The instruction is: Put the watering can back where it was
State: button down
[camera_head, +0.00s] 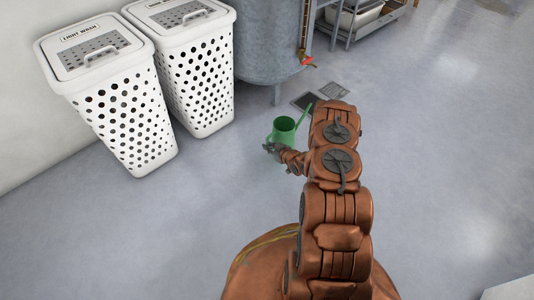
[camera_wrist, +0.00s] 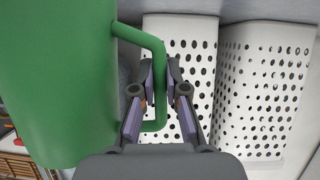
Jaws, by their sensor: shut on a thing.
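The green watering can (camera_head: 284,130) is upright in the head view, with its spout pointing up and to the right. In the wrist view its green body (camera_wrist: 60,75) fills the left side and its bent handle (camera_wrist: 158,50) reaches to the middle. My gripper (camera_head: 270,148) is at the can's near left side. In the wrist view my gripper's fingers (camera_wrist: 160,78) are shut on the handle. I cannot tell whether the can's base touches the floor. Part of the can is hidden behind my gripper and arm.
Two white perforated hampers stand at the left, one labelled Light Wash (camera_head: 112,100) and another (camera_head: 195,75) beside it. A grey tank (camera_head: 270,40) stands behind the can. Floor drain grates (camera_head: 332,90) lie by the tank. A metal shelf (camera_head: 365,20) is at the back. The floor at right is clear.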

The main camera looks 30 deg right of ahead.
jog(key=shift+w+a, duration=0.2)
jog(key=shift+a, duration=0.1)
jog(key=shift+f+b, duration=1.15)
jog(key=shift+f, duration=0.7)
jog(key=c, duration=1.2)
grip_release()
